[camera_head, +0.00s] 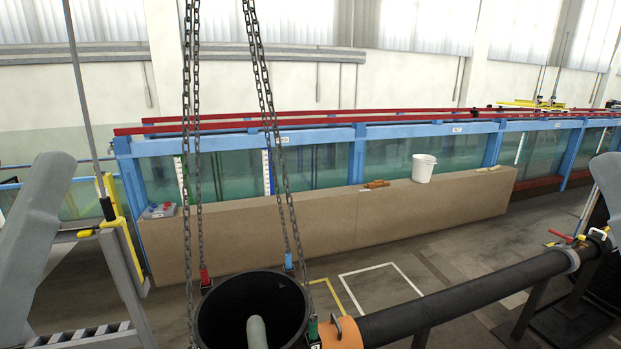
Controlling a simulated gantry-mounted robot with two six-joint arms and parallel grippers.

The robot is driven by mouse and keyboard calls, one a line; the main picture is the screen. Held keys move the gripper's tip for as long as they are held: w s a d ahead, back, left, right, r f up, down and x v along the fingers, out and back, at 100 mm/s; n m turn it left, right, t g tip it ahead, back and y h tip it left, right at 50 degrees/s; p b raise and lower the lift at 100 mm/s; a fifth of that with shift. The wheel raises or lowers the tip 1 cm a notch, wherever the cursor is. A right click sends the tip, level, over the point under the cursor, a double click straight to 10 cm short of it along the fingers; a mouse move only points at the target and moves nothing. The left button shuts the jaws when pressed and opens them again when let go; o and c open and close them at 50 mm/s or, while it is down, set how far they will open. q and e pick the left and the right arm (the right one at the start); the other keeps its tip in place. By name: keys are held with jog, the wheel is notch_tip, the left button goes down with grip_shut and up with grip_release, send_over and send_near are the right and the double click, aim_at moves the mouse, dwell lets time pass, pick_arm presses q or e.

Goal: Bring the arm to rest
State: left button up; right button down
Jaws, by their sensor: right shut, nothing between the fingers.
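Grey links of my two arms show at the picture's edges, a large one at the left and a smaller part at the right edge. No fingers of either gripper can be made out, so my left and right grippers are not in view. Neither visible link is seen touching anything.
The glass flume (435,153) runs across the back behind a tan ledge (300,235) with a white bucket (423,168). A black pipe (460,295) crosses lower right. Floor between is open.

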pick_arm(q)
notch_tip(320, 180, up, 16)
jog(key=p, duration=1.2)
pick_arm(e)
notch_tip(320, 180, up, 16)
pick_arm(q)
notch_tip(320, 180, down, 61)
jog(key=b, duration=6)
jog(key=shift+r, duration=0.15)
pick_arm(e)
notch_tip(320, 180, down, 61)
jog(key=shift+r, duration=0.15)
